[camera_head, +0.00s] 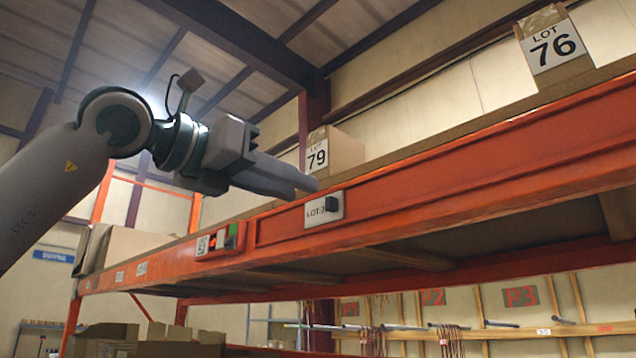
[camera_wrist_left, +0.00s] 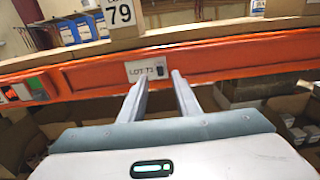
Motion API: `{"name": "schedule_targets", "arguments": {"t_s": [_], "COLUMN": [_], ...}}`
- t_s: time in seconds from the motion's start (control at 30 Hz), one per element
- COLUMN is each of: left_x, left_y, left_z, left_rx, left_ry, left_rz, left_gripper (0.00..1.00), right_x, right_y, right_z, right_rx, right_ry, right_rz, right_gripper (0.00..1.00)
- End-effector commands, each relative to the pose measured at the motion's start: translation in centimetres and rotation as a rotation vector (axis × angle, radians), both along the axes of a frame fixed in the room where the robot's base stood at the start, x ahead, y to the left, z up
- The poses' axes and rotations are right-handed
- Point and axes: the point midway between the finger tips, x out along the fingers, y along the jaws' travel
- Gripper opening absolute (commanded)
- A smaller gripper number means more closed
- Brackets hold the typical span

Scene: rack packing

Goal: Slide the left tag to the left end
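A white tag (camera_head: 316,212) marked LOT, with its number partly unclear, is on the front of the orange shelf beam. A small dark block (camera_head: 331,204) sits at its right end. The tag (camera_wrist_left: 139,73) and the dark block (camera_wrist_left: 160,70) also show in the left wrist view. My left gripper (camera_head: 312,184) is just above and in front of the tag in the head view. In the left wrist view its two fingers (camera_wrist_left: 161,77) are apart with nothing held, and the block appears beyond the gap between the tips. I cannot tell whether they touch. My right gripper is not in view.
A panel with a code label, red and green parts (camera_head: 218,240) is on the orange beam (camera_head: 450,190) to the left. Boxes labelled 79 (camera_head: 335,152) and 76 (camera_head: 552,45) stand on the shelf above. The beam right of the tag is clear.

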Motion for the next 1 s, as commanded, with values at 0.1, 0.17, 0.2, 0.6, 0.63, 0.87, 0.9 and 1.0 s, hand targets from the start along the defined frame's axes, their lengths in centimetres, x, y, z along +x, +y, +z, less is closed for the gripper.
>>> {"name": "schedule_targets", "arguments": {"t_s": [0.1,0.17,0.2,0.6,0.63,0.87,0.9,1.0], "left_x": [1.5,2.2,2.6,4.5,4.5,4.4,4.4,4.4], "left_y": [-1.5,-2.2,-2.7,-4.4,-4.4,-4.4,-4.4,-4.4], "left_z": [0.4,0.3,0.3,0.0,0.0,0.0,0.0,0.0], "left_rx": [0.001,0.0,0.001,-0.001,-0.001,0.0,0.0,0.0], "left_ry": [0.002,0.001,0.002,0.001,0.001,0.0,0.0,0.0], "left_rz": [-0.001,-0.001,-0.001,0.0,0.0,0.0,0.0,0.0], "left_gripper": [0.3,0.3,0.3,0.3,0.3,0.23,0.13,0.0], "right_x": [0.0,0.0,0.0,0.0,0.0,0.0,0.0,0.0], "right_y": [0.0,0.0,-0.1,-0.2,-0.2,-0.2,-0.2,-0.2], "right_z": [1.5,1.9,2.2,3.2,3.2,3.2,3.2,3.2], "right_rx": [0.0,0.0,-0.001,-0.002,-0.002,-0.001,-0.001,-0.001], "right_ry": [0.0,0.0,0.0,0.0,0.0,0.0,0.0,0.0], "right_rz": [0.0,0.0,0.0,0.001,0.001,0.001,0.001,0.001], "right_gripper": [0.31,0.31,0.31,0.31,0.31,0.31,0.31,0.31]}}
